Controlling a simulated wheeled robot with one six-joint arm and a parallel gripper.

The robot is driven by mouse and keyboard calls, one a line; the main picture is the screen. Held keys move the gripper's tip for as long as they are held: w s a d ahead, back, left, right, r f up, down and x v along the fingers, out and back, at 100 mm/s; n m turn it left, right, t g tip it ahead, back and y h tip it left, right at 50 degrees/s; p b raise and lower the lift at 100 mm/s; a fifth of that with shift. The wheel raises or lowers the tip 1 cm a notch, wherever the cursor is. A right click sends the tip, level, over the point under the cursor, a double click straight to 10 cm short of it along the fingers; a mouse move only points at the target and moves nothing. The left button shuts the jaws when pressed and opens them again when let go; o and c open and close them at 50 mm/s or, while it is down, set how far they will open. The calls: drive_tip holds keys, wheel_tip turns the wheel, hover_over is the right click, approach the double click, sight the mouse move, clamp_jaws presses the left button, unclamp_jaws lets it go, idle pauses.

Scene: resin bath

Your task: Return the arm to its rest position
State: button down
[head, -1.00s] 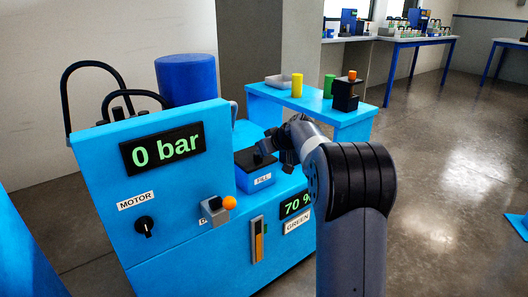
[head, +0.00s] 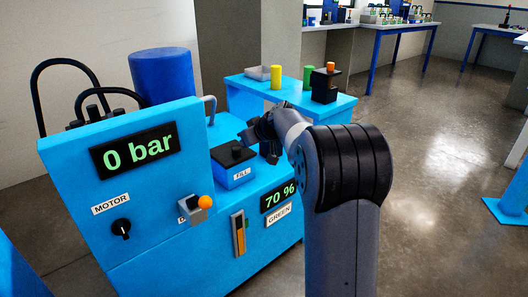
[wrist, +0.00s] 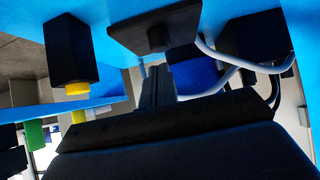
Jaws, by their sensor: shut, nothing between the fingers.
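My arm reaches up from the bottom of the head view, bends at its large dark joint, and ends in my gripper (head: 256,135). The gripper is dark, shut and empty. In the picture it sits just above and right of the black-lidded FILL port (head: 232,155) on the blue machine (head: 75,165), apart from the lid as far as I can tell. The wrist view is tilted, with the dark gripper body across its lower part. The black lid (wrist: 155,28) shows near its top.
The machine's display (head: 137,150) reads 0 bar; a smaller one (head: 278,196) reads 70 %. An orange-tipped lever (head: 204,203) sticks out in front. Behind my gripper, a blue bench (head: 335,108) holds a grey tray, yellow and green cylinders and a black block. Open floor lies right.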

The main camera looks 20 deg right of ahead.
drive_tip(key=s+d+f, duration=0.2)
drive_tip(key=s, duration=0.4)
drive_tip(key=shift+s+d, duration=0.2)
drive_tip(key=shift+s, duration=0.05)
drive_tip(key=shift+f, duration=0.1)
wheel_tip(320, 180, up, 3)
hover_over(236, 148)
drive_tip(key=s+d, duration=0.2)
drive_tip(key=s, duration=0.1)
drive_tip(key=shift+w+a+f+b, duration=0.1)
drive_tip(key=shift+f+b, duration=0.1)
drive_tip(key=shift+f, duration=0.35)
drive_tip(key=shift+s+a+f+b, duration=0.1)
drive_tip(key=shift+f+b, duration=0.15)
drive_tip(key=shift+f, duration=0.35)
drive_tip(key=shift+w+a+f+b, duration=0.1)
drive_tip(key=shift+f+b, duration=0.1)
drive_tip(key=shift+f, duration=0.35)
